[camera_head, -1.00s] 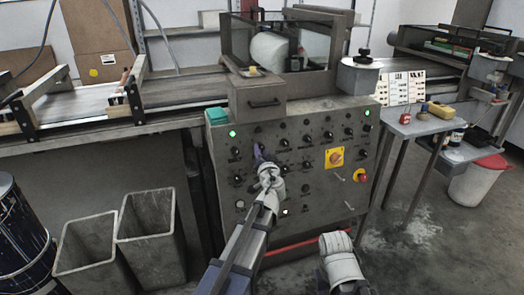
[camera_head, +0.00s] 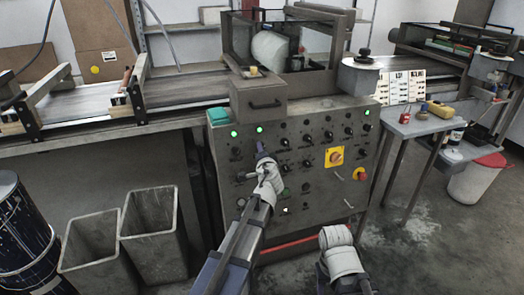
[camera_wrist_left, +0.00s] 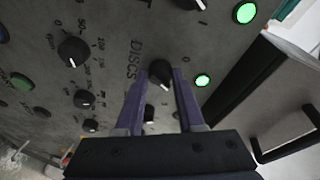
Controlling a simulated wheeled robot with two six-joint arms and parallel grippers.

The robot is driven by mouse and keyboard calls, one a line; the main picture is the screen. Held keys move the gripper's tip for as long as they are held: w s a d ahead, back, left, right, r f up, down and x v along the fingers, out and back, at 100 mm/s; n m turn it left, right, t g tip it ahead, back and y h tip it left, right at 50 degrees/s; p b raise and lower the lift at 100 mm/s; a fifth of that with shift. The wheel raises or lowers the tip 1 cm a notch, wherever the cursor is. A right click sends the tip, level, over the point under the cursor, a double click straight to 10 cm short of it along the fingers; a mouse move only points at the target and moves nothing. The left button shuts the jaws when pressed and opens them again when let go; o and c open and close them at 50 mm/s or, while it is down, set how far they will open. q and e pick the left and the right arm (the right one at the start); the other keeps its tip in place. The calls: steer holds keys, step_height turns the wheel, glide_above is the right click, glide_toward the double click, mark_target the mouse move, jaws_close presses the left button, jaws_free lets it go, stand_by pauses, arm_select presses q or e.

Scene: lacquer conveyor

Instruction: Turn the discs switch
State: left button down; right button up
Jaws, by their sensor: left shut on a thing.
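The discs switch (camera_wrist_left: 160,72) is a black rotary knob beside the printed word DISCS on the grey control panel (camera_head: 325,195). In the left wrist view, the two purple fingers of my left gripper (camera_wrist_left: 161,74) are shut on it, one on each side. In the head view my left gripper (camera_head: 262,149) reaches the panel's upper left part and covers the knob. A green lamp (camera_wrist_left: 202,80) next to the knob is lit; this lamp also shows in the head view (camera_head: 260,130). My right arm is low in the head view; its fingers do not show.
Several other black knobs, such as one marked with numbers (camera_wrist_left: 73,51), surround the switch. A second green lamp (camera_wrist_left: 245,12) is lit. A yellow-plated switch (camera_head: 335,157) and a red button (camera_head: 360,174) are farther right. Two grey bins (camera_head: 153,235) stand left of the panel.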

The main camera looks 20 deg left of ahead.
stand_by(0.4)
arm_select(q)
steer(key=c, duration=0.5)
jaws_free()
steer(key=shift+s, duration=0.1)
steer(key=p+v, duration=0.1)
steer(key=v, duration=0.6)
steer(key=shift+s+d+r, duration=0.15)
steer(key=shift+s, duration=0.1)
